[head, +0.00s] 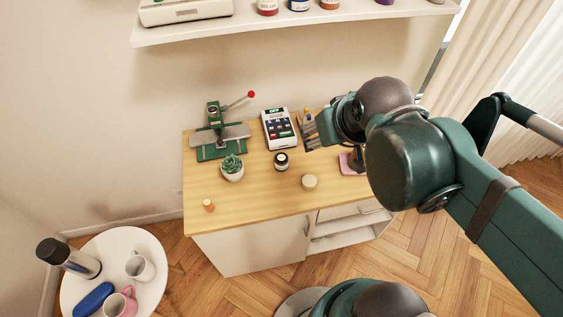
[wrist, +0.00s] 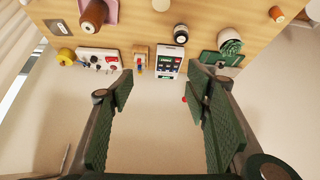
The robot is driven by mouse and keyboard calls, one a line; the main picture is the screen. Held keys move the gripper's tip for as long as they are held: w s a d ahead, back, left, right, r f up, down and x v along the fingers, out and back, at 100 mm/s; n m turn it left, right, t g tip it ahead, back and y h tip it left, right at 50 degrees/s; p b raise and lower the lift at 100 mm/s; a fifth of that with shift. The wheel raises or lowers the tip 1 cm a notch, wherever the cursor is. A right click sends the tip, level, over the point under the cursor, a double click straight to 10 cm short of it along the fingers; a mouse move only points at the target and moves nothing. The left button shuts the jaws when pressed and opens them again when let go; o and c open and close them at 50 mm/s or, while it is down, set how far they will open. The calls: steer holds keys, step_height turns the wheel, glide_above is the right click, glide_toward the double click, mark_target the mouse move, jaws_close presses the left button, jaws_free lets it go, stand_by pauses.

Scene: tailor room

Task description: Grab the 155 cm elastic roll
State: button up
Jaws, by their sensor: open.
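No 155 cm label is readable, so I cannot tell which piece is the elastic roll. A small dark roll or jar with a pale top (head: 281,161) stands mid-table; it also shows in the wrist view (wrist: 181,34). A pale beige round piece (head: 309,182) sits nearer the front edge; it is partly cut off at the top of the wrist view (wrist: 161,5). My gripper (wrist: 160,88) is open and empty, its two green ribbed fingers wide apart.
A keypad device (head: 279,129), a green lever press (head: 222,140), a potted succulent (head: 232,168) and a small orange spool (head: 208,206) stand on the table. A brown spool (wrist: 95,13) and a yellow roll (wrist: 66,56) show in the wrist view. A shelf (head: 290,26) overhangs behind.

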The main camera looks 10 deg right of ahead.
steer(key=w+f+n+g, duration=0.1)
steer(key=w+n, duration=0.1)
steer(key=w, duration=0.1)
steer(key=n+g, duration=0.5)
steer(key=n, duration=0.9)
glide_above(282, 157)
step_height(282, 157, down, 19)
steer(key=shift+s+d+f+p, duration=0.15)
steer(key=shift+p, duration=0.15)
steer(key=shift+a+f+n+g, duration=0.2)
steer(key=shift+f+n+g, duration=0.3)
steer(key=shift+f, duration=0.4)
steer(key=shift+f, duration=1.3)
steer(key=shift+f, duration=0.1)
steer(key=shift+f+b, duration=0.65)
steer(key=shift+f, duration=1.85)
